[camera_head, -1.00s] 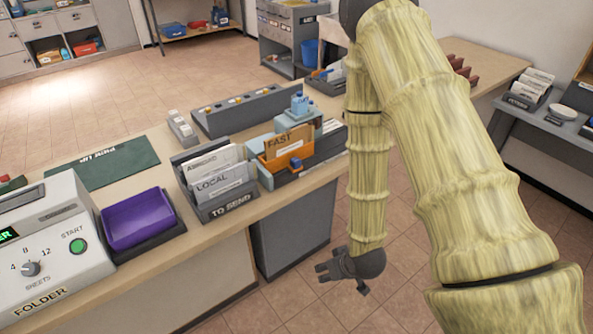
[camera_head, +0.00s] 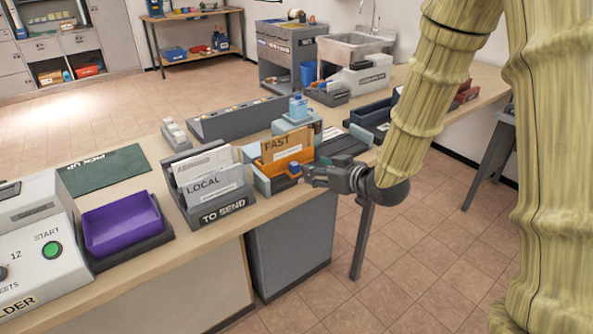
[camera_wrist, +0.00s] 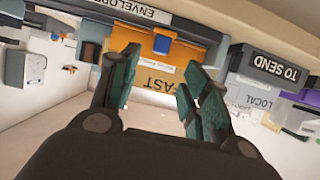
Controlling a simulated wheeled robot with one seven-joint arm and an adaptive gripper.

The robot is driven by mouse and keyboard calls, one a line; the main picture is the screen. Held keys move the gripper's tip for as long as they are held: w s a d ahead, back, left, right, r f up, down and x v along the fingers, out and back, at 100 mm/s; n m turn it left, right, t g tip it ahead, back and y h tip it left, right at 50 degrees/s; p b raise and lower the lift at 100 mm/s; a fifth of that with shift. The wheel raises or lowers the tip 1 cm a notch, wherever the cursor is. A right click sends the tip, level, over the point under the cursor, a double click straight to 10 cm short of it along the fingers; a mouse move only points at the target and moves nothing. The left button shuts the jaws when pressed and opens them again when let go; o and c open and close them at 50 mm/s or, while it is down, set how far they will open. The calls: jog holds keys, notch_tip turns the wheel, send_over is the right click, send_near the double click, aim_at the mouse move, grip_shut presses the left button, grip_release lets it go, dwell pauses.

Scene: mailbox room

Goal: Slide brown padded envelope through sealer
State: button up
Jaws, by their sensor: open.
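The brown padded envelope (camera_head: 288,144), marked FAST and with a white label, stands upright in an orange holder (camera_head: 277,171) on a pale blue unit, with a small blue block (camera_head: 295,168) at its front. In the wrist view the envelope (camera_wrist: 155,73) appears upside down, beyond and between my fingers. My gripper (camera_head: 308,174) is open and empty, level with the holder's front right corner. It also shows in the wrist view (camera_wrist: 158,78). I cannot tell which part is the sealer's slot.
A TO SEND rack (camera_head: 222,212) with LOCAL envelopes stands left of the holder. A purple tray (camera_head: 121,225) and the folder machine (camera_head: 38,245) are further left. The floor in front of the counter is clear.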

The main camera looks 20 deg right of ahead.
aim_at(297, 166)
jog(key=p+x, duration=0.1)
jog(key=x, duration=0.9)
jog(key=shift+w+a+f, duration=0.15)
jog(key=shift+w+f, duration=0.05)
jog(key=shift+f, duration=0.05)
grip_shut()
